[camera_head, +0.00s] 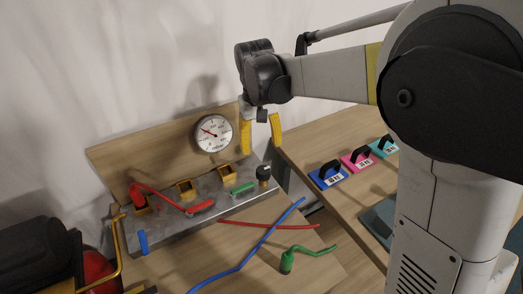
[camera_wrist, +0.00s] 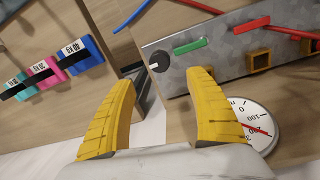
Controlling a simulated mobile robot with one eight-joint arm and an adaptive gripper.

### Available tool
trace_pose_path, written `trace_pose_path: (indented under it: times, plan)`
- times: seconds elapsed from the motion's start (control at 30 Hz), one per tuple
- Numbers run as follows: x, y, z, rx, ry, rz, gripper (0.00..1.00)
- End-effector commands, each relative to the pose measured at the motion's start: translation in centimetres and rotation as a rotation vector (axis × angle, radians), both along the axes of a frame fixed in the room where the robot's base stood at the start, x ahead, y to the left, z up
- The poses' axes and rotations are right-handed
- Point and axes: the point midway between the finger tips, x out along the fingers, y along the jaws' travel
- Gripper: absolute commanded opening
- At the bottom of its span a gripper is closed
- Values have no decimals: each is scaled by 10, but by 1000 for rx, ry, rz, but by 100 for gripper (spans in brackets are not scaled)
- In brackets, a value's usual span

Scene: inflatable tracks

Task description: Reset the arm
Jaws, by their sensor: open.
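My gripper (camera_head: 261,134) hangs from my raised arm in the head view, in front of the wooden backboard and just right of the round gauge (camera_head: 214,134). Its two yellow fingers are apart with nothing between them. In the wrist view the fingers of my gripper (camera_wrist: 160,88) also stand wide apart and empty. The gauge (camera_wrist: 255,125) shows there behind the right finger, which hides part of its face.
A grey metal panel (camera_head: 180,222) carries red and green handles, yellow sockets and a black knob (camera_head: 264,172). Red, blue and green hoses (camera_head: 262,240) lie on the wooden table. Blue (camera_head: 328,177), pink (camera_head: 358,160) and teal handled blocks stand on the right table. A gap separates the tables.

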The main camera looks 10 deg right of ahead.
Motion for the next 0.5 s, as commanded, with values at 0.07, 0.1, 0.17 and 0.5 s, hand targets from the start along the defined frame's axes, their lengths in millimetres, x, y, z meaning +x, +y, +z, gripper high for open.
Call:
trace_pose_path:
  times: [0.07,0.1,0.17,0.5]
  plan:
    - [0,0,0,0,0,0,64]
    - [0,0,0,0,0,0,64]
    - [0,0,0,0,0,0,64]
    - [-6,-6,6,6,-17,-6,64]
